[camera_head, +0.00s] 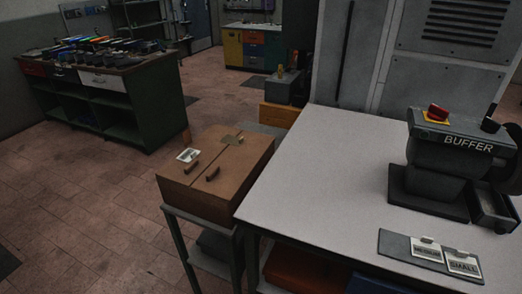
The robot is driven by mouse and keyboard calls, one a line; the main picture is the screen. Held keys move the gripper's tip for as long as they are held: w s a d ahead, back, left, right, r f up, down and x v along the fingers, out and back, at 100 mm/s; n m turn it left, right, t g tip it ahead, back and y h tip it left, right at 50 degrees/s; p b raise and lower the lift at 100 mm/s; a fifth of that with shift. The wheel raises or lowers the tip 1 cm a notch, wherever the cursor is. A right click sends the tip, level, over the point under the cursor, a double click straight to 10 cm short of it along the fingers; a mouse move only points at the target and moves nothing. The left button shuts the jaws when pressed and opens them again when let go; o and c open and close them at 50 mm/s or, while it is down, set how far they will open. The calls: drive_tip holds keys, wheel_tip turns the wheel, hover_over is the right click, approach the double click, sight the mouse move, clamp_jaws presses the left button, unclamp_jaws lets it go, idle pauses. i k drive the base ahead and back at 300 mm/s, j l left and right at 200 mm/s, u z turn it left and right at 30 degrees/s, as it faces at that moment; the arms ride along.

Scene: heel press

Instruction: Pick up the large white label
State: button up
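A small white label (188,155) with dark marks lies on top of the brown box (205,205), near its far left edge. Its text is too small to read. Two more white labels lie on a dark grey plate (395,246) at the front right of the pale table. The one reading SMALL (464,264) is on the right. The left one (427,249) seems to read MEDIUM. My gripper is not in view.
The box has two dark handles (212,174) and a brass latch, and rests on a metal stand left of the pale table (310,170). A machine marked BUFFER (440,155) stands on the table's right. Floor is open at left, before a green workbench (150,105).

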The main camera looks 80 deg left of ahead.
sight(188, 155)
drive_tip(key=u, duration=3.3)
drive_tip(key=i+j+u, duration=0.1)
drive_tip(key=i, duration=1.65)
